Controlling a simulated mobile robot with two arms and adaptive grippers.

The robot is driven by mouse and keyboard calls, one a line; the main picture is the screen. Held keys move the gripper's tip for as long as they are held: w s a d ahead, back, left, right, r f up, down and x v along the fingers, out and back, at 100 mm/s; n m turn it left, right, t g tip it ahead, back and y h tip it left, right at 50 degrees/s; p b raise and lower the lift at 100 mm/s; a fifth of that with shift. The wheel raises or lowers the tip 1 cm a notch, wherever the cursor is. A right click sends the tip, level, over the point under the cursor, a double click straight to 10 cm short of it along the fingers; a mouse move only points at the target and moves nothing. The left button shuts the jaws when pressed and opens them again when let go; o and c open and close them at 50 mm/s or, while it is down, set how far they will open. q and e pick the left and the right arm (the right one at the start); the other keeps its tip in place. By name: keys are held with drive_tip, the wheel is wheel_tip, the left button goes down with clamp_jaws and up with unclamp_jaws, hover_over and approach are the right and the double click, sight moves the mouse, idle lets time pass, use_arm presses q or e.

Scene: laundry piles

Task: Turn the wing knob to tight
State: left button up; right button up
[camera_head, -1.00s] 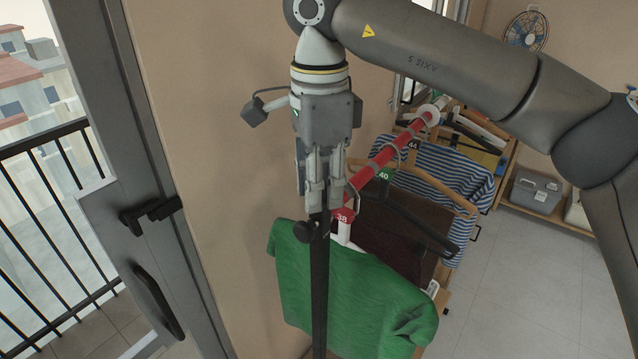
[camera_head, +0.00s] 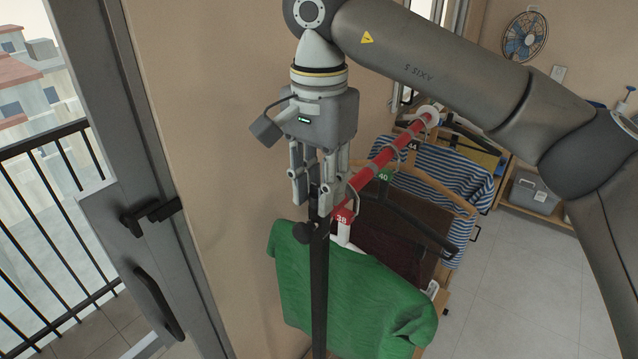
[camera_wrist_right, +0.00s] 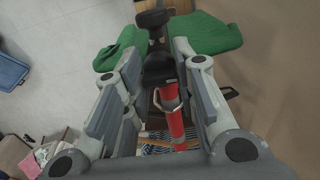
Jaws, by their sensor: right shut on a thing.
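My right gripper (camera_head: 319,194) points straight down over the top of the black upright post (camera_head: 320,270) of a clothes rack. Its fingers are shut on a dark piece at the post's top, which I take to be the wing knob; the fingers hide most of it in the head view. In the right wrist view, the black wing knob (camera_wrist_right: 158,68) sits between the fingers, beside the end of the red rail (camera_wrist_right: 170,112). Whether it is tight cannot be seen. My left gripper is not in view.
A green shirt (camera_head: 350,295), a brown garment (camera_head: 395,235) and a striped shirt (camera_head: 450,175) hang along the rail. A wall and a glass door frame stand close on the left. The floor at right is clear.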

drive_tip(key=shift+w+r, duration=0.1)
drive_tip(key=shift+r, duration=0.1)
drive_tip(key=o, duration=0.9)
drive_tip(key=shift+o, duration=0.8)
drive_tip(key=shift+f, duration=0.15)
wheel_tip(320, 180, up, 12)
